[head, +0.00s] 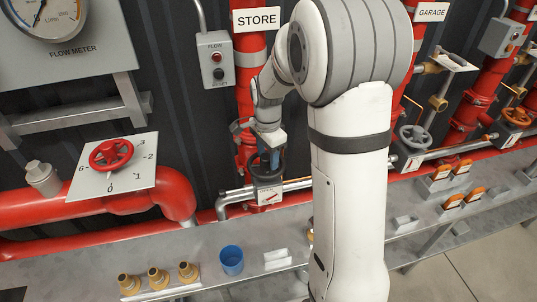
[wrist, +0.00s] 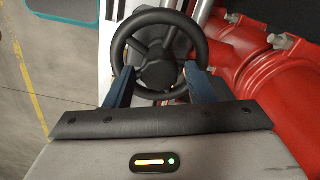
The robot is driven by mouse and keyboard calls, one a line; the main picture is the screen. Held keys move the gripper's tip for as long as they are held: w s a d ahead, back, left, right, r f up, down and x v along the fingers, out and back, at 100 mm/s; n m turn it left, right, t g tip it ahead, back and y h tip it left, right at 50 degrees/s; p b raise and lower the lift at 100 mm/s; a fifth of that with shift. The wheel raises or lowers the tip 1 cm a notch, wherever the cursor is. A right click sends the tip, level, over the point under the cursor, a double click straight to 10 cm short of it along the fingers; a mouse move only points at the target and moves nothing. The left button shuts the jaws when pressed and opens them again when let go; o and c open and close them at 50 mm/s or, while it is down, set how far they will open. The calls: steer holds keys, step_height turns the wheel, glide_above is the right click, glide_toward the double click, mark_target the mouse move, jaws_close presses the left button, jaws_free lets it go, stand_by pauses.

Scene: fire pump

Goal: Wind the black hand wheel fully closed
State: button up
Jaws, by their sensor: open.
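The black hand wheel (wrist: 159,72) fills the upper middle of the wrist view, with a round hub and spokes. In the head view the black wheel (head: 267,178) sits low on the red pipe below the STORE sign, partly hidden by my gripper. My gripper (head: 268,158) is at the wheel. In the wrist view its two blue fingers (wrist: 160,82) are apart, one at the left side of the rim and one at the right side. The fingers overlap the lower rim in the picture; I cannot tell whether they touch it.
A red hand wheel (head: 111,155) on a numbered plate is at the left. A shelf in front holds a blue cup (head: 231,260) and brass fittings (head: 158,278). Red flanged pipe (wrist: 270,70) lies close right of the wheel.

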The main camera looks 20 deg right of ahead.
steer(key=n, duration=0.5)
steer(key=shift+w, duration=0.1)
steer(key=n, duration=0.6)
steer(key=shift+a, duration=0.15)
steer(key=shift+c, duration=0.5)
jaws_close()
steer(key=m, duration=0.5)
steer(key=shift+m, duration=1.4)
